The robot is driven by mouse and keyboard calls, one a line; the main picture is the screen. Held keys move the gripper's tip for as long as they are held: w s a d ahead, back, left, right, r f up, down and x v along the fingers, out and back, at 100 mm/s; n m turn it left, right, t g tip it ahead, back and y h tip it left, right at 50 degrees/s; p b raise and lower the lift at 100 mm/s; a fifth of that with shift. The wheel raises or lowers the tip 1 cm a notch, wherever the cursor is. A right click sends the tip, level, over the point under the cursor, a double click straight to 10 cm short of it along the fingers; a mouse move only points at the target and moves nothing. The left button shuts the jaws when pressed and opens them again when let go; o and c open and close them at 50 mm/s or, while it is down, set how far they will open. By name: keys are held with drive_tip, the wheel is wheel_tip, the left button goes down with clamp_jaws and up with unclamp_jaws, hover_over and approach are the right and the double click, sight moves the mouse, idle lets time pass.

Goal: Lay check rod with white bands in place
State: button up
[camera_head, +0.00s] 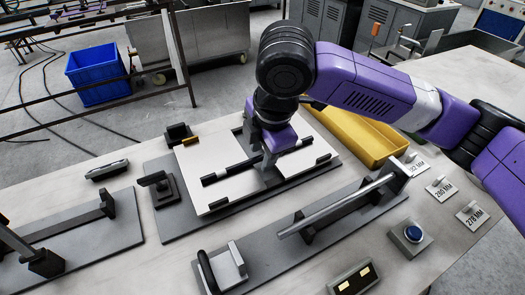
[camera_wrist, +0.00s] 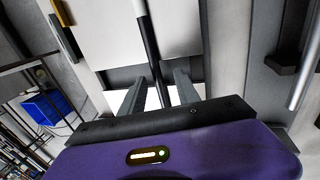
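The black check rod with white bands (camera_head: 240,167) lies over a pale plate (camera_head: 215,152) in the middle of the bench in the head view. It slants across the plate, with a white band near each end. My gripper (camera_head: 269,160) is down at the rod's middle, pointing downward. In the wrist view the rod (camera_wrist: 150,45) runs between my two fingers (camera_wrist: 161,82). The fingers stand apart, wider than the rod, with a gap visible at least on the right. My gripper hides part of the rod, and whether the rod touches its supports cannot be told.
A grey rod (camera_head: 335,205) rests on a long fixture in front. A yellow tray (camera_head: 355,135) stands behind right.

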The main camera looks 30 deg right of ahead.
drive_tip(key=v, duration=0.7)
drive_tip(key=shift+r, duration=0.35)
drive_tip(key=shift+s, duration=0.15)
